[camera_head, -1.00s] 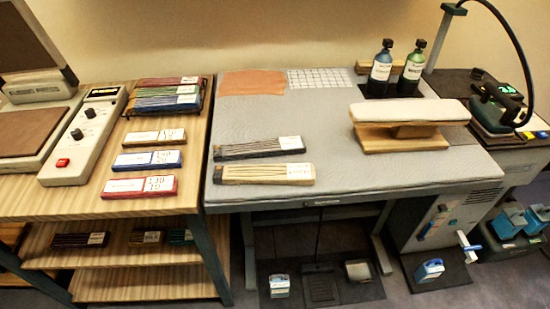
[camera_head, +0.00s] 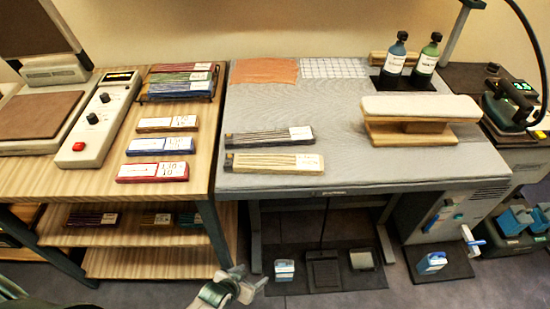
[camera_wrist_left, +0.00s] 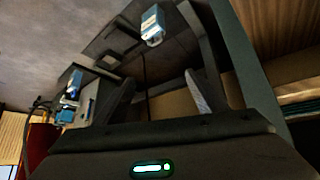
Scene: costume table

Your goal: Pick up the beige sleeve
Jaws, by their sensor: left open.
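The beige sleeve (camera_head: 270,163) lies flat near the front edge of the grey padded table (camera_head: 350,180). It has a white label at its right end and dark stripes along it. A dark sleeve (camera_head: 265,137) lies just behind it, apart from it. My left gripper (camera_head: 250,279) is open and empty, low in front of the table, below the level of its top and well short of the beige sleeve. Its fingers also show in the left wrist view (camera_wrist_left: 158,95), facing the floor under the table. My right gripper is not in view.
A wooden shelf table (camera_head: 60,180) at left holds yellow, blue and red sleeves, a rack and a control box (camera_head: 100,120). A small sleeve board (camera_head: 420,108), two bottles (camera_head: 412,57) and an iron (camera_head: 510,95) stand at right. The middle of the grey top is clear.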

